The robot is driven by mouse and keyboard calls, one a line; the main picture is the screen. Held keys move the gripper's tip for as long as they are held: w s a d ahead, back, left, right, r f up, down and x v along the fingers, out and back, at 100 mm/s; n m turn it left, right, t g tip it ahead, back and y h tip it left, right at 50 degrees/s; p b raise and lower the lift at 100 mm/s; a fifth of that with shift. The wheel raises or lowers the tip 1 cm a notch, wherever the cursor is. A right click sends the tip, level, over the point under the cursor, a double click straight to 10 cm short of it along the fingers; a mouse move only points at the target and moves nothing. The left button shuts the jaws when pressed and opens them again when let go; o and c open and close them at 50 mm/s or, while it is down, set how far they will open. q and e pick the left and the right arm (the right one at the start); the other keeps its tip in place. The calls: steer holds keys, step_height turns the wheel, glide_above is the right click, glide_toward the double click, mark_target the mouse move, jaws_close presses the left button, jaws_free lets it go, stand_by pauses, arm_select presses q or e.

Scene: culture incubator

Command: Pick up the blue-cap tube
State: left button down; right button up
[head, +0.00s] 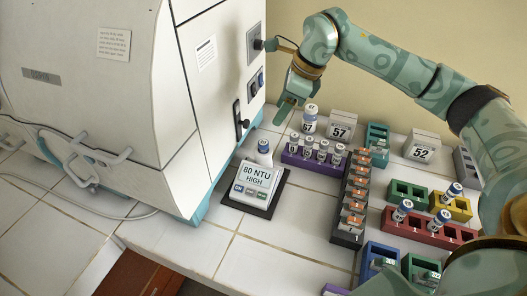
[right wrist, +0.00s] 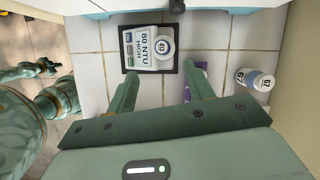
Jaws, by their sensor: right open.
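A tube with a blue cap (head: 263,146) stands upright in the turbidity meter (head: 254,182), whose screen reads 80 NTU HIGH; the cap's top shows in the right wrist view (right wrist: 164,57). Other blue-capped tubes stand in the red rack (head: 425,228) and the yellow rack (head: 463,207); which one the task means, I cannot tell. My right gripper (head: 285,110) is above the bench beside the white machine, open and empty. In its wrist view the fingers (right wrist: 163,76) are apart, pointing toward the meter. Part of my left arm shows at the left there; its jaws are unclear.
The white incubator (head: 205,110) stands close left of my right gripper. A purple rack (head: 300,160) of vials, a bottle (head: 310,118) and a dark rack (head: 346,238) stand to the right of the meter. The tiles in front of the meter are clear.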

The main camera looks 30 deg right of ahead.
glide_above(263, 142)
steer(key=s+d, duration=0.2)
steer(key=f, duration=0.5)
steer(key=shift+w+a+f+b, duration=0.1)
steer(key=shift+w+f+b, duration=0.1)
steer(key=shift+f+b, duration=0.15)
steer(key=shift+a+f, duration=0.15)
steer(key=shift+f, duration=0.2)
steer(key=b+x, duration=0.1)
steer(key=x, duration=0.4)
steer(key=shift+f, duration=0.2)
steer(key=shift+r, duration=0.1)
jaws_close()
